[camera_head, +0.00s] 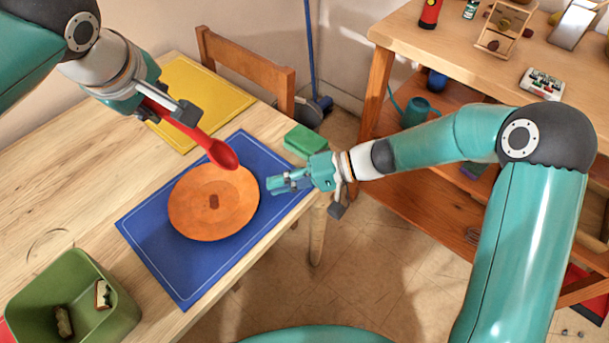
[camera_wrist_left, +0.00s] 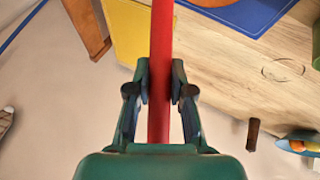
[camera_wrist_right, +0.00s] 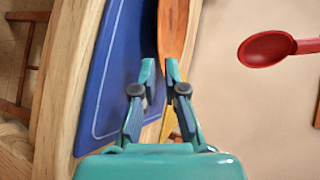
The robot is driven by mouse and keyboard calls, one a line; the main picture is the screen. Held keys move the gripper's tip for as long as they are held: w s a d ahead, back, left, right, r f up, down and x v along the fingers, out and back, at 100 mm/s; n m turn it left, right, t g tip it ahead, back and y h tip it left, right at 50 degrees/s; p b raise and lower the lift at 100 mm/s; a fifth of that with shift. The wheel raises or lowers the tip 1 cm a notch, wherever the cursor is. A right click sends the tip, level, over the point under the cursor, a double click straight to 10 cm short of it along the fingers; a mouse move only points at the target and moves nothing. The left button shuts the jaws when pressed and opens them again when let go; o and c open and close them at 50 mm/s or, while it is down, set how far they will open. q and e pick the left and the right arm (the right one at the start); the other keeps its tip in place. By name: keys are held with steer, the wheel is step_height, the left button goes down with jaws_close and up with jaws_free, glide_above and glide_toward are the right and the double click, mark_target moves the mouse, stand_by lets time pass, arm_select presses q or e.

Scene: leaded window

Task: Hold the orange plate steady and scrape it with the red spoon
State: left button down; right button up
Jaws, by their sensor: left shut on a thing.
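The round orange plate (camera_head: 190,222) lies on a blue mat (camera_head: 165,262), with a small brown patch (camera_head: 213,201) at its middle. My left gripper (camera_head: 178,112) is shut on the handle of the red spoon (camera_head: 221,155). The spoon's bowl is above the plate's far edge, apparently in the air. The handle (camera_wrist_left: 160,60) runs between the fingers in the left wrist view. My right gripper (camera_head: 272,185) is close beside the plate's right edge, its fingers slightly apart. In the right wrist view the plate's rim (camera_wrist_right: 173,30) is just ahead of the fingertips; I cannot tell whether they touch.
A green box (camera_head: 75,305) holding small items stands at the near left. A yellow mat (camera_head: 205,95) lies at the back, and a green sponge (camera_head: 306,141) beyond the blue mat. A wooden chair (camera_head: 245,68) stands behind the table, and a shelf (camera_head: 450,70) at the right.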

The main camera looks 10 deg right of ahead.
mark_target(258, 190)
steer(key=shift+x, duration=2.25)
jaws_close()
